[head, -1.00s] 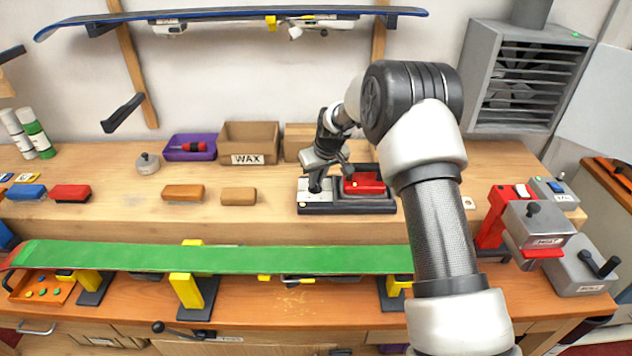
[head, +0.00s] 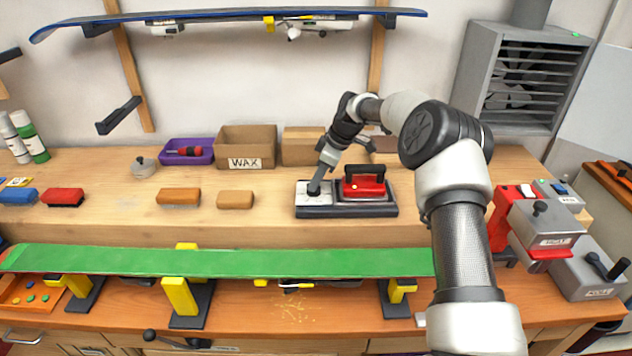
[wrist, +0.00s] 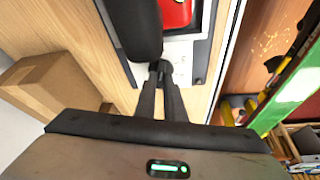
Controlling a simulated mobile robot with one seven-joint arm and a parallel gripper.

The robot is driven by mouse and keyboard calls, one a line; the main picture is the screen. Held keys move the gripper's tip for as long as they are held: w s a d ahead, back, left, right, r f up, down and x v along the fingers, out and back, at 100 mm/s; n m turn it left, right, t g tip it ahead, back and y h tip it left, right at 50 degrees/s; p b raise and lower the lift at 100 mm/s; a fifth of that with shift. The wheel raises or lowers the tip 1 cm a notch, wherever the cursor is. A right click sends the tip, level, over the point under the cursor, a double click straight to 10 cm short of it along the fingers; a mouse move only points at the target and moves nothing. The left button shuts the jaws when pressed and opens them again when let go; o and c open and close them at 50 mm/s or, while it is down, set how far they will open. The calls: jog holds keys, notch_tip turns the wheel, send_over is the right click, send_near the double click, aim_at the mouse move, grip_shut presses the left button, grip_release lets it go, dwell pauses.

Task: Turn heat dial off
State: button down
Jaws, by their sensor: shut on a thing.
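The red iron (head: 365,187) with a black handle sits on the right part of a dark stand (head: 345,211) at the back of the bench. A pale panel (head: 304,199) fills the stand's left part. The heat dial (wrist: 159,67) is a small dark knob on this panel, mostly hidden by my fingers. My gripper (head: 314,188) reaches down to the panel, left of the iron. In the wrist view, my gripper (wrist: 161,78) has its fingers closed together on the dial. The dial's pointer and markings cannot be read.
A cardboard box marked WAX (head: 246,149) and a purple tray (head: 187,153) stand behind left. A green board (head: 220,262) lies across yellow supports in front. Grey boxes with levers (head: 545,225) stand at right. Bench between the brown blocks and stand is clear.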

jog(key=shift+n, duration=0.6)
jog(key=shift+g, duration=0.3)
jog(key=c, duration=1.8)
grip_release()
jog(key=shift+c, duration=0.2)
jog(key=shift+r, duration=0.1)
jog(key=w+v, duration=0.1)
jog(key=v, duration=1.6)
jog(key=shift+s, duration=0.5)
jog(key=shift+d+r, duration=0.1)
